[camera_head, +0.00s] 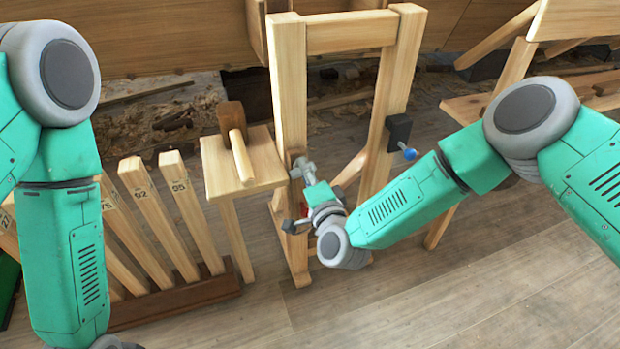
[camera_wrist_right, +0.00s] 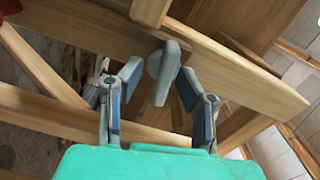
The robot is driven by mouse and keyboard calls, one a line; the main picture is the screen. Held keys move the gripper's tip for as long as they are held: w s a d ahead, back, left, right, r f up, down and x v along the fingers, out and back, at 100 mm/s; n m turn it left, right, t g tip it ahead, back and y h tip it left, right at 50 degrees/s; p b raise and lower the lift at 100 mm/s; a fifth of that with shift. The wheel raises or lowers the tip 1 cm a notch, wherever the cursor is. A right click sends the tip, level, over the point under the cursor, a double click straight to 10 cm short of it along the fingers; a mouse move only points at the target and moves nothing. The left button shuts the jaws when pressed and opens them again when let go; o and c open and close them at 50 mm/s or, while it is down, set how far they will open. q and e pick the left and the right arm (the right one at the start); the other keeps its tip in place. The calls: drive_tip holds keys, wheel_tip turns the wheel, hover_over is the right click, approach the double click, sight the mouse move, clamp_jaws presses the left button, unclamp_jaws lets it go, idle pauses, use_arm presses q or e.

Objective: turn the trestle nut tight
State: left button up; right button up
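The trestle (camera_head: 290,85) is a pale wooden frame standing upright in the middle of the head view. A light grey winged nut (camera_wrist_right: 162,72) is on its timber in the wrist view, just ahead of my right gripper (camera_wrist_right: 158,82). The two fingers are apart, one on each side of the nut, with a clear gap on the left and a narrower one on the right. In the head view my right gripper is low at the trestle's left post, and a grey piece that looks like the nut (camera_head: 303,168) shows there.
A wooden stand (camera_head: 243,165) is left of the trestle. A rack of numbered wooden staves (camera_head: 185,205) is farther left. A black block with a blue knob (camera_head: 404,140) is on the right post. The front right floor is clear.

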drive_tip(key=v, duration=1.1)
drive_tip(key=shift+s, duration=0.35)
drive_tip(key=shift+d, duration=0.15)
